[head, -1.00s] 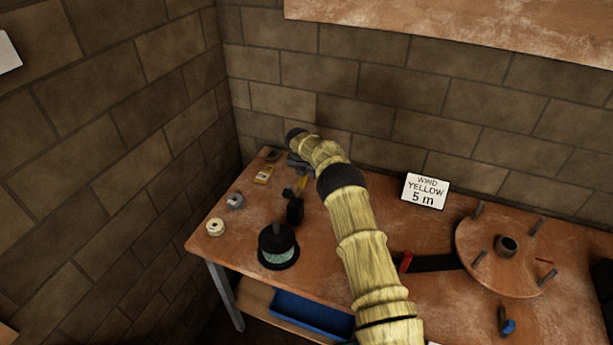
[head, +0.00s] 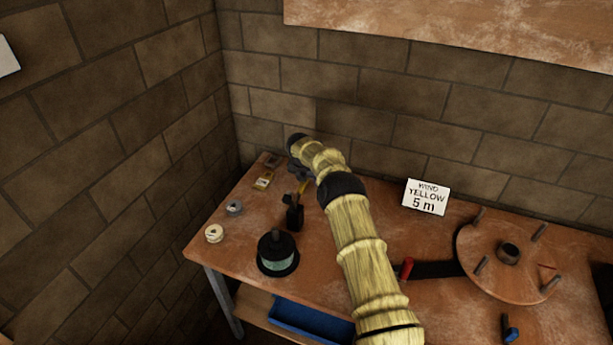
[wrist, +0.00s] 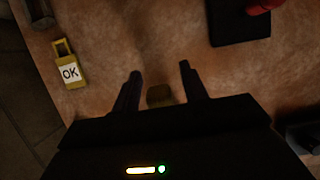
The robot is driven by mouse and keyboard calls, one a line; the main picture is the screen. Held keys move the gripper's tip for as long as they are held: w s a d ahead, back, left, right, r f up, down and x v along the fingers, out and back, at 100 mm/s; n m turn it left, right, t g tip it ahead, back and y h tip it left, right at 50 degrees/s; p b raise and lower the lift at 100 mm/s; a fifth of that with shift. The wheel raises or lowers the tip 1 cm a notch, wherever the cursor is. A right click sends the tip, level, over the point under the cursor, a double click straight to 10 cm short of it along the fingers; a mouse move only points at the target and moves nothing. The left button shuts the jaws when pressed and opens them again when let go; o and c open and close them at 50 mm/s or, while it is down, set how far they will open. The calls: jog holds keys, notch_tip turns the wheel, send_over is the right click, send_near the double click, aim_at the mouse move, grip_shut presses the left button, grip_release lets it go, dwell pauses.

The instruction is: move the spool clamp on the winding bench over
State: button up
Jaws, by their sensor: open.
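What looks like the spool clamp, a black upright block (head: 295,217) with a yellow strip above it, stands behind the wire spool (head: 278,252) in the head view. My gripper is at the back left of the bench, above and behind the block, partly covered by my arm. In the wrist view my gripper (wrist: 160,88) is open. A small yellow-brown block (wrist: 160,95) shows between and beyond its fingers, not visibly gripped. I cannot tell whether it belongs to the clamp.
A yellow OK tag (wrist: 68,72) lies left of my fingers. A black block with a red knob (wrist: 238,25) is at upper right. Small reels (head: 214,233) sit near the left edge. A round winding wheel (head: 508,255) and a sign (head: 426,197) are to the right.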

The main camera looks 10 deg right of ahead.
aim_at(301, 189)
jog(key=b+v, duration=0.4)
jog(key=v, duration=1.3)
jog(key=shift+s+a+r, duration=0.15)
jog(key=shift+s+r, duration=0.05)
jog(key=shift+s, duration=0.05)
jog(key=s+d+f+m+y, duration=0.1)
jog(key=s+d+m, duration=0.2)
jog(key=s+m, duration=1.2)
jog(key=s+d+f+m+y, duration=0.1)
jog(key=s+d+m, duration=0.2)
jog(key=s+m, duration=1.2)
jog(key=s, duration=1)
jog(key=shift+s+d+f+g, duration=0.15)
jog(key=shift+s+f+g, duration=0.05)
jog(key=shift+s+g, duration=0.2)
